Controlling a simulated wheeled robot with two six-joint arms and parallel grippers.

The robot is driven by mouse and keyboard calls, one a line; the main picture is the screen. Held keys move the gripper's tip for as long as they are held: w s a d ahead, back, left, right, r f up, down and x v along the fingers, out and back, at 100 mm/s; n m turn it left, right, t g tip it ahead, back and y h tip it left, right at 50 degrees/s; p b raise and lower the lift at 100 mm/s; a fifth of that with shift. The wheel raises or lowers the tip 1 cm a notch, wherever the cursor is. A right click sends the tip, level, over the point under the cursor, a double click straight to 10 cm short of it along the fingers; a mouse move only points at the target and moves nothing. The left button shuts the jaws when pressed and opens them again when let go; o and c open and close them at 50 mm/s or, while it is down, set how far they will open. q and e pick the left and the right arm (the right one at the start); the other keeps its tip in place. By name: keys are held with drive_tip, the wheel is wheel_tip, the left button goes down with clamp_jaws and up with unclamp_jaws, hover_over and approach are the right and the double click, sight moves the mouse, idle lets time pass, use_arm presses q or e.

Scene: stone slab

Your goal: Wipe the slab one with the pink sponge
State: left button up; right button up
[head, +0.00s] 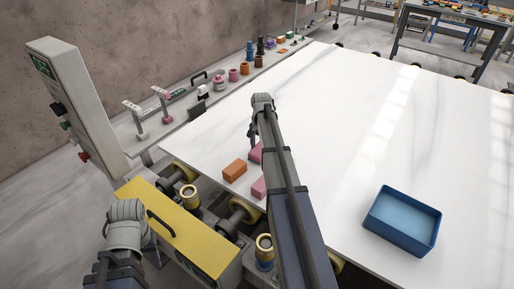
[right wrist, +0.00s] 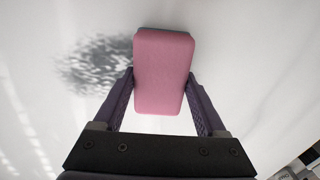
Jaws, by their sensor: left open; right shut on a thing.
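The white slab (head: 340,120) is a large pale surface filling the middle of the head view. My right gripper (head: 253,138) is low over its left part, shut on the pink sponge (head: 255,153), which my arm partly hides. In the right wrist view the pink sponge (right wrist: 160,72) sits between both fingers of the right gripper (right wrist: 160,95). A grey speckled smudge (right wrist: 92,66) lies on the slab just left of the sponge in that view. My left gripper (head: 150,248) is by the yellow housing, off the slab; its fingers barely show.
An orange block (head: 235,170) and another pink block (head: 259,188) lie near the slab's front left edge. A blue tray (head: 402,220) stands at right. A yellow housing (head: 180,230) and rollers line the front edge. The slab's centre and far right are clear.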

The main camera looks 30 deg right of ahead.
drive_tip(key=shift+s+d, duration=0.2)
drive_tip(key=shift+s, duration=0.45)
drive_tip(key=shift+s, duration=0.1)
drive_tip(key=shift+s+d, duration=0.35)
drive_tip(key=shift+s, duration=0.4)
drive_tip(key=shift+s+d, duration=0.35)
drive_tip(key=shift+s, duration=0.35)
drive_tip(key=shift+s+d+f, duration=0.1)
drive_tip(key=shift+s+d, duration=0.2)
drive_tip(key=shift+s, duration=0.55)
drive_tip(key=shift+s+d, duration=0.3)
drive_tip(key=shift+s, duration=0.5)
drive_tip(key=shift+s, duration=0.15)
drive_tip(key=shift+s+d, duration=0.4)
drive_tip(key=shift+s, duration=0.35)
drive_tip(key=shift+s+d, duration=0.35)
drive_tip(key=shift+s, duration=0.35)
